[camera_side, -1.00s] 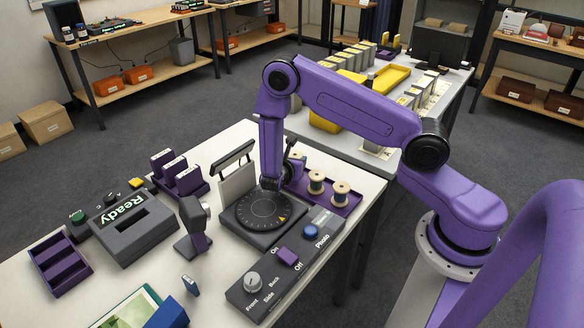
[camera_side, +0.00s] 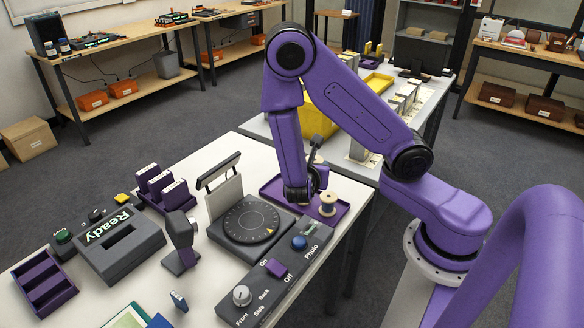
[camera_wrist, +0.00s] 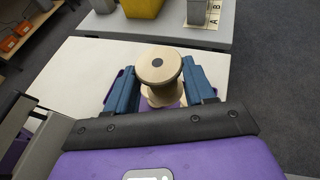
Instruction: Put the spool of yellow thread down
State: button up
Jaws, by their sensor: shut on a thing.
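My gripper (camera_wrist: 160,74) is shut on a pale wooden spool (camera_wrist: 157,65), with a blue finger on either side in the wrist view. I look onto the spool's round end; its thread colour is not clear. In the side view my gripper is mostly hidden behind my arm, at the purple tray. Another wooden spool (camera_side: 328,203) stands upright on the tray (camera_side: 341,213), to the right of my arm. Whether the held spool touches the tray cannot be told.
A dark turntable (camera_side: 250,221) with a white backboard stands left of the tray. A control panel (camera_side: 270,277) with a blue Photo button (camera_side: 299,243) lies in front. The table edge is close on the tray's right. A grey box labelled Ready (camera_side: 118,243) stands further left.

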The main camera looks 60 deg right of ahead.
jog(key=shift+w+d+n+t+y, duration=1)
jog(key=shift+w+n+t+y, duration=3.1)
jog(key=shift+w, duration=2.35)
jog(key=shift+n+g+h, duration=0.3)
jog(key=shift+n+g, duration=0.1)
jog(key=shift+g, duration=0.1)
jog(key=w+f, duration=0.3)
jog(key=w, duration=0.1)
jog(key=w+d+f, duration=0.1)
jog(key=w+f, duration=0.2)
jog(key=w, duration=0.1)
jog(key=w+d+f, duration=0.1)
jog(key=w+f, duration=0.2)
jog(key=w, duration=0.1)
jog(key=shift+w+d+f, duration=0.15)
jog(key=shift+w+d, duration=0.1)
jog(key=shift+w, duration=0.15)
jog(key=shift+w+f, duration=0.15)
jog(key=shift+f, duration=0.1)
jog(key=shift+w+f, duration=0.1)
jog(key=shift+f, duration=1.5)
jog(key=o, duration=1)
jog(key=shift+f, duration=0.15)
